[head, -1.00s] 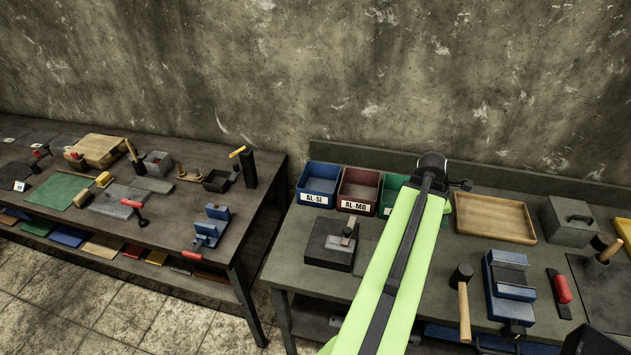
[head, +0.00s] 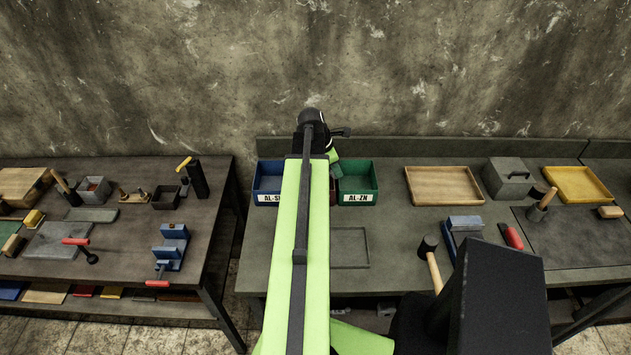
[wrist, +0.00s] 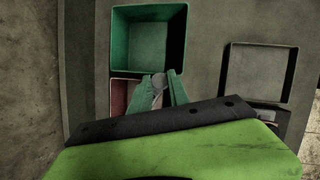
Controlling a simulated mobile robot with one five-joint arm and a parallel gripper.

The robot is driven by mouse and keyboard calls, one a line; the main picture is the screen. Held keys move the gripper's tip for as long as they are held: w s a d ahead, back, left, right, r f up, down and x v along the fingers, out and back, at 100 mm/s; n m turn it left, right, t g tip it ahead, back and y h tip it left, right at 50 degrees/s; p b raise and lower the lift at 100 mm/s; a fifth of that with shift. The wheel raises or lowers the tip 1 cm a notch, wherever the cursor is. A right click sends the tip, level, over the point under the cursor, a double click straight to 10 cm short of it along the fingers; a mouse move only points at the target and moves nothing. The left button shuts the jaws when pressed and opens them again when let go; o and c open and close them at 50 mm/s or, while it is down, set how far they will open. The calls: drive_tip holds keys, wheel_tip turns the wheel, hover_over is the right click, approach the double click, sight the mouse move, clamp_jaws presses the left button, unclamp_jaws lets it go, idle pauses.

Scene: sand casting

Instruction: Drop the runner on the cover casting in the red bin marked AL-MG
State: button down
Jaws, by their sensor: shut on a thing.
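My gripper (wrist: 160,90) has green fingers shut on a small grey piece, the runner (wrist: 158,82), in the wrist view. Most of the piece is hidden between the fingers. The red bin (wrist: 118,96) shows partly beside the fingers, at their left, and the rest is covered by the gripper. In the head view my arm hides nearly all of the red bin, including its label. A bit of my green gripper (head: 334,165) shows at the arm's right edge, over the bin row. The cover casting cannot be made out.
The green AL-ZN bin (head: 358,182) stands right of the red bin, and the blue bin (head: 268,180) left. A shallow dark tray (head: 349,248) lies in front. A wooden tray (head: 444,186) and a grey lidded box (head: 507,178) stand further right. A wall rises behind.

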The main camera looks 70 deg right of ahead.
drive_tip(key=w+d+r+p, duration=0.1)
drive_tip(key=w+d+r, duration=0.15)
drive_tip(key=w, duration=0.25)
wheel_tip(320, 180, down, 6)
drive_tip(key=b, duration=0.6)
drive_tip(key=shift+f+m, duration=0.15)
drive_tip(key=shift+m, duration=0.15)
drive_tip(key=c, duration=1.2)
unclamp_jaws()
drive_tip(key=shift+o, duration=0.2)
drive_tip(key=p+v, duration=1.6)
drive_tip(key=v, duration=0.1)
drive_tip(key=shift+w, duration=0.25)
